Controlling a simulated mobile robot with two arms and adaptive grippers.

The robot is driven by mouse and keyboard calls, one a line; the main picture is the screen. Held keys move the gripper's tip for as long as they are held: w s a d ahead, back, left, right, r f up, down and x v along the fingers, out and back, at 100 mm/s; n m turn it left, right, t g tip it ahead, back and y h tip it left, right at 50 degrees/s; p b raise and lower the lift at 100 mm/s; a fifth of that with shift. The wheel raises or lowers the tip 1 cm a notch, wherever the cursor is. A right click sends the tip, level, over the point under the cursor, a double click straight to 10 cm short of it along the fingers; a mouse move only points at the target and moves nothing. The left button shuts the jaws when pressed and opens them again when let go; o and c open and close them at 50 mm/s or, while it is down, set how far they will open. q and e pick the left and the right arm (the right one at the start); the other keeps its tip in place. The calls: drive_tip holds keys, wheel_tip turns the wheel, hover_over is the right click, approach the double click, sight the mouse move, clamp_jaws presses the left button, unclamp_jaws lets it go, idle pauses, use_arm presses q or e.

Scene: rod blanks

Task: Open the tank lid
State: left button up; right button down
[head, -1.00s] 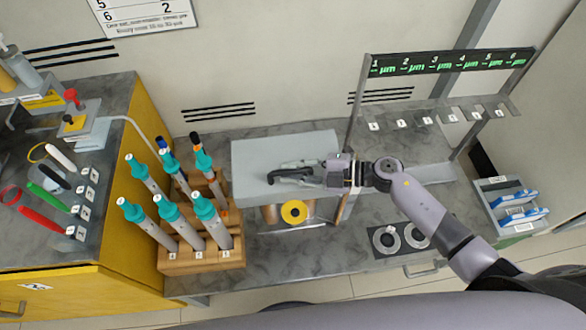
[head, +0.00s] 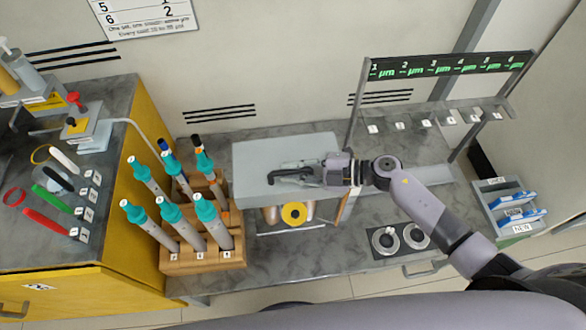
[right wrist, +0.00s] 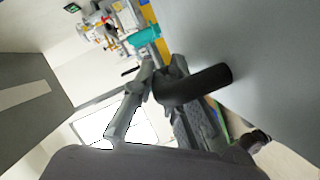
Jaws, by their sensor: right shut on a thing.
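The tank lid (head: 255,155) is a flat grey slab on the tank in the middle of the bench in the head view. It also fills the right side of the right wrist view (right wrist: 265,60). A black bent handle (head: 285,176) is fixed on the lid; it shows close up in the right wrist view (right wrist: 195,88). My right gripper (head: 298,174) is shut on this handle, its fingers on either side of the bar (right wrist: 160,92). Under the lid's front edge is a round yellow part (head: 294,214). The lid lies flat. My left gripper is not in view.
A wooden rack (head: 205,262) with several teal-capped rods stands left of the tank. A frame with a green-lettered sign (head: 450,65) and hooks stands behind right. Two round dials (head: 400,239) sit on the bench front. A grey tray (head: 510,205) is at the far right.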

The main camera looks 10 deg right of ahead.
drive_tip(key=w+r+m+g+h+p, duration=0.1)
drive_tip(key=w+r+m+g+p, duration=0.1)
drive_tip(key=w+r+m+p, duration=0.2)
drive_tip(key=shift+w+r+m+g+p, duration=0.3)
drive_tip(key=shift+w+r+g+p, duration=0.1)
drive_tip(key=shift+w+r+p, duration=1.4)
drive_tip(key=shift+s+f, duration=0.15)
drive_tip(key=shift+f, duration=0.25)
drive_tip(key=c, duration=1.9)
unclamp_jaws()
drive_tip(key=v, duration=1.2)
drive_tip(key=shift+f, duration=0.1)
